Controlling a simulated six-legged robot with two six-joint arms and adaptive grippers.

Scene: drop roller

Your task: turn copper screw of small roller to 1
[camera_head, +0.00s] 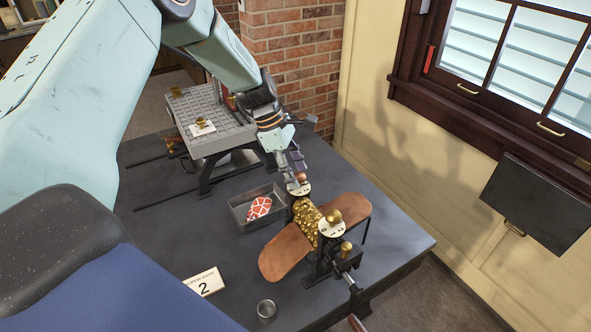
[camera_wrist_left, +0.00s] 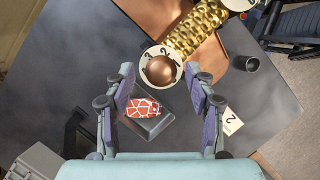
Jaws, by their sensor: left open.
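The small roller (camera_head: 308,220), gold and studded, lies between two copper-brown plates in a black frame. It also shows at the top of the left wrist view (camera_wrist_left: 196,28). At its far end is the copper screw (camera_wrist_left: 159,69), a round knob on a white numbered dial (camera_wrist_left: 149,55); the marks 2 and 3 can be made out. My left gripper (camera_head: 297,172) is open, reaching down at the copper screw. In the left wrist view its fingers (camera_wrist_left: 158,76) stand either side of the knob, with visible gaps. My right gripper is not in view.
A brass knob on a white dial (camera_head: 331,229) is at the roller's near end. A grey tray (camera_head: 236,213) holds a red-and-white patterned piece (camera_head: 259,207). A card marked 2 (camera_head: 204,282) and a metal cup (camera_head: 266,310) are nearer. A grey stand (camera_head: 205,135) is behind.

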